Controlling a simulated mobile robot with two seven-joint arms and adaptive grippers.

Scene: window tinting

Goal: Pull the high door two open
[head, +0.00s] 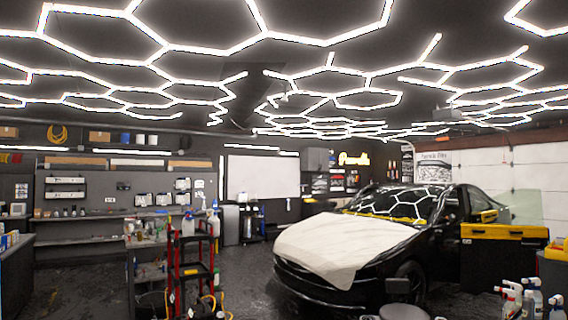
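No door marked as high door two can be picked out for certain. A small grey wall cabinet (316,159) hangs high on the back wall, right of the whiteboard. It looks closed, but it is too small and far to make out its doors or handles. Neither my left nor my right gripper is in view.
A black car (437,247) with a white cover (330,245) on its hood fills the right middle. A red and black cart (193,268) stands left of centre. Spray bottles (530,298) stand at the lower right. Dark floor (240,290) is clear between cart and car.

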